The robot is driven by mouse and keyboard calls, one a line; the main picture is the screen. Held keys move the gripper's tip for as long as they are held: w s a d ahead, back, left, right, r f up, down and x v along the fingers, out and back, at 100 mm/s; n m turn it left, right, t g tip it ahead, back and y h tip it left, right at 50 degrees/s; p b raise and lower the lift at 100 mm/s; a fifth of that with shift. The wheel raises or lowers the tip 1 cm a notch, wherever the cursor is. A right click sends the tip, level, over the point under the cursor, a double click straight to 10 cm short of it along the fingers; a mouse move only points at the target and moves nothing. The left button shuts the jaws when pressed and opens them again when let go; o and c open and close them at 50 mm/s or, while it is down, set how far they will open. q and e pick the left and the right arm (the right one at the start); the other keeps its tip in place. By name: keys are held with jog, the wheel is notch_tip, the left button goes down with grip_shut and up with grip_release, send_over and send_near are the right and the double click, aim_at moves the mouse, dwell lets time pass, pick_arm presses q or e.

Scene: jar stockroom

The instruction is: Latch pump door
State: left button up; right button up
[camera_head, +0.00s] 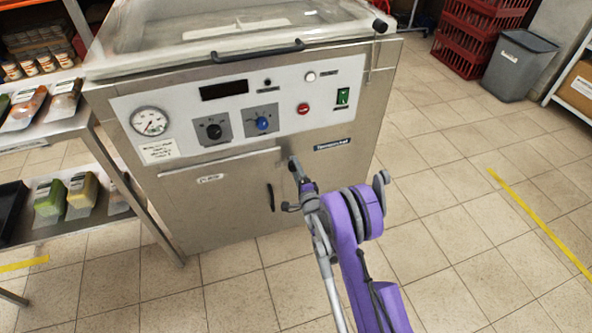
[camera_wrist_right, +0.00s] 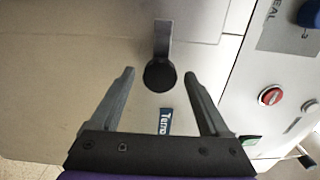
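The pump door (camera_head: 225,205) is the steel panel low on the machine's front, with a small label and a dark vertical handle (camera_head: 270,197). It looks about flush with the front; a small gap cannot be ruled out. In the right wrist view, a latch (camera_wrist_right: 161,70) shows as a grey bar ending in a round black knob. My right gripper (camera_head: 291,186) is at the door's right edge, mostly covering the latch in the head view. In the wrist view the right gripper (camera_wrist_right: 159,76) is open, its fingers apart on either side of the knob. My left gripper is out of view.
The machine's control panel (camera_head: 240,110) with gauge, knobs and buttons is above the door. A shelf (camera_head: 75,125) with packed food stands at left. Red crates (camera_head: 470,35) and a grey bin (camera_head: 520,65) stand at back right. The tiled floor at right is clear.

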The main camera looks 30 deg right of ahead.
jog(key=shift+s, duration=0.1)
jog(key=b+v, duration=0.3)
jog(key=v, duration=0.7)
jog(key=shift+s, duration=0.3)
